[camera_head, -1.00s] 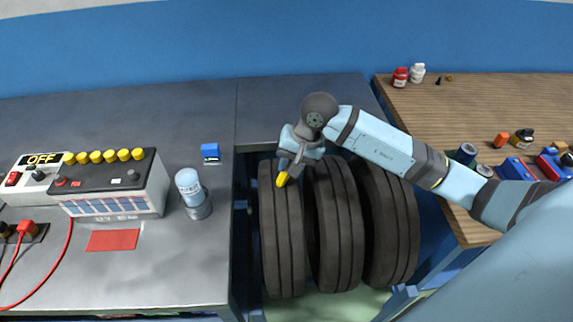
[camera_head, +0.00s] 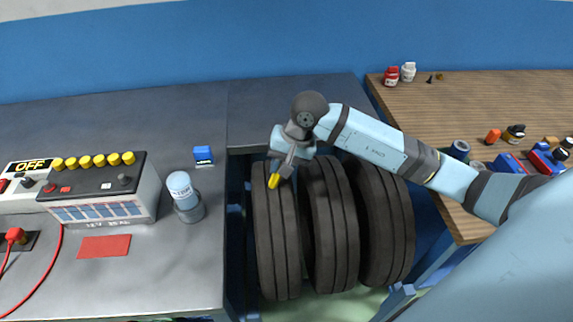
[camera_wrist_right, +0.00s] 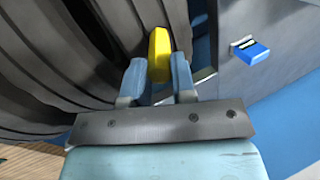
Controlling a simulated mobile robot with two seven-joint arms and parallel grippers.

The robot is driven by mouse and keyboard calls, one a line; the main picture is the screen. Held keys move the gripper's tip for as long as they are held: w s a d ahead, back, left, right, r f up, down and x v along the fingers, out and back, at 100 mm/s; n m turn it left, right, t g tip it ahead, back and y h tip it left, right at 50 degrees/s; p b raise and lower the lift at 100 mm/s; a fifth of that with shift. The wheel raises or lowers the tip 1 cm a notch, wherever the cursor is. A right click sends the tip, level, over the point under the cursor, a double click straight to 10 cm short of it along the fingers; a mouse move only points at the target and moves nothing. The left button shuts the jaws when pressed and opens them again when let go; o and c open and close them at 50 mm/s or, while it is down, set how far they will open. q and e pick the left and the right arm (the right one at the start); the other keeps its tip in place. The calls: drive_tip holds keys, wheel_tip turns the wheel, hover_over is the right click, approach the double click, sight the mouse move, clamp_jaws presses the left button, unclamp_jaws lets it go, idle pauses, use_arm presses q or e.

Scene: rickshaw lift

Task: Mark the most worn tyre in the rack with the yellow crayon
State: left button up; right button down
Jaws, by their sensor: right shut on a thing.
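Three black tyres stand side by side in the rack: a left tyre (camera_head: 277,240), a middle tyre (camera_head: 331,230) and a right tyre (camera_head: 385,225). My right gripper (camera_head: 280,172) is shut on the yellow crayon (camera_head: 273,181), over the upper part of the left tyre. In the right wrist view the crayon (camera_wrist_right: 159,52) sticks out between the two fingers (camera_wrist_right: 158,85), with grooved tread (camera_wrist_right: 60,60) beside it. I cannot tell whether the tip touches the rubber. No mark shows on the tyres. My left gripper is not in view.
A wooden bench (camera_head: 450,105) at right holds jars and small parts.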

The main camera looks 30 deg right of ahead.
drive_tip(key=shift+w+a, duration=0.2)
drive_tip(key=shift+a, duration=0.3)
drive_tip(key=shift+d, duration=0.15)
drive_tip(key=shift+s+d+b, duration=0.5)
drive_tip(key=shift+d+b, duration=0.05)
drive_tip(key=shift+d, duration=0.35)
drive_tip(key=shift+w+a, duration=0.1)
drive_tip(key=shift+a, duration=0.1)
drive_tip(key=shift+w+a+f+b, duration=0.1)
drive_tip(key=shift+w+a+b, duration=0.15)
drive_tip(key=shift+a, duration=0.15)
drive_tip(key=shift+w+a+b, duration=0.1)
drive_tip(key=shift+a+b, duration=0.1)
drive_tip(key=shift+a, duration=0.2)
